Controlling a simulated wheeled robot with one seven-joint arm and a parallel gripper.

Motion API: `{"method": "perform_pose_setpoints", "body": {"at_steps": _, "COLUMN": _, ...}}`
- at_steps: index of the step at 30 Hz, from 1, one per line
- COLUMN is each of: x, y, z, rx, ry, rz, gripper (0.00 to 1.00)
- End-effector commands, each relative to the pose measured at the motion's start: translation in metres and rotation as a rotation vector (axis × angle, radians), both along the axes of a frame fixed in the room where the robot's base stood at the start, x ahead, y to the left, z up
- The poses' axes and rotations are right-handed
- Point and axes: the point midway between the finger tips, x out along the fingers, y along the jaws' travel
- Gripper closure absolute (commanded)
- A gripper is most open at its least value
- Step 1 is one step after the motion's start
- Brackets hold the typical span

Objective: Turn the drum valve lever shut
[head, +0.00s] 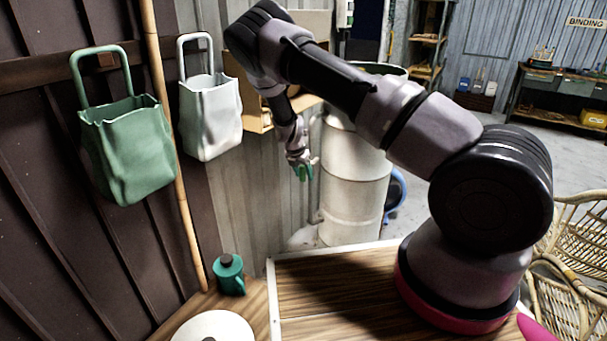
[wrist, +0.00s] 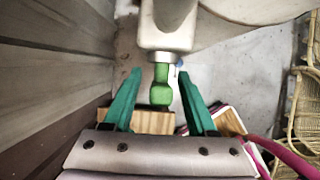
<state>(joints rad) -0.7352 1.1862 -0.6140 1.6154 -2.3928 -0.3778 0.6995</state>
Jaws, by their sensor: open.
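The white drum (head: 352,190) stands against the corrugated wall in the head view. Its pale side fills the top right of the wrist view (wrist: 245,8). A pale valve fitting (wrist: 168,28) shows at the top centre of the wrist view, with a green lever (wrist: 161,92) extending from it towards my gripper. My gripper (wrist: 160,74) has two green fingers spread apart, one on each side of the lever, with visible gaps; I see no contact. In the head view my gripper (head: 303,172) is beside the drum's left side, and the lever cannot be made out there.
A wood-topped surface (head: 340,285) lies in front of the drum. A green bag (head: 128,150) and a white bag (head: 210,115) hang on the left wall. A teal can (head: 229,275) stands below them. Rattan chairs (head: 575,250) are at right.

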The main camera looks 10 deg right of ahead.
Motion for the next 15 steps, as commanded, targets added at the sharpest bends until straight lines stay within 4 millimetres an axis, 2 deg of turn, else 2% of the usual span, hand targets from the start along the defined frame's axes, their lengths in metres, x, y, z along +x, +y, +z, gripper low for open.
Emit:
{"method": "perform_pose_setpoints", "body": {"at_steps": 2, "x": 0.0, "y": 0.0, "z": 0.0002, "rx": 0.0, "ry": 0.0, "rz": 0.0, "gripper": 0.43}}
{"method": "perform_pose_setpoints", "body": {"at_steps": 6, "x": -0.0001, "y": -0.0001, "z": 0.0003, "rx": 0.0, "ry": 0.0, "rz": 0.0, "gripper": 0.96}}
{"method": "perform_pose_setpoints", "body": {"at_steps": 7, "x": -0.0001, "y": -0.0001, "z": 0.0003, "rx": 0.0, "ry": 0.0, "rz": 0.0, "gripper": 1.0}}
{"method": "perform_pose_setpoints", "body": {"at_steps": 15, "x": 0.0003, "y": 0.0007, "z": 0.0, "rx": -0.014, "ry": 0.01, "rz": 0.003, "gripper": 1.0}}
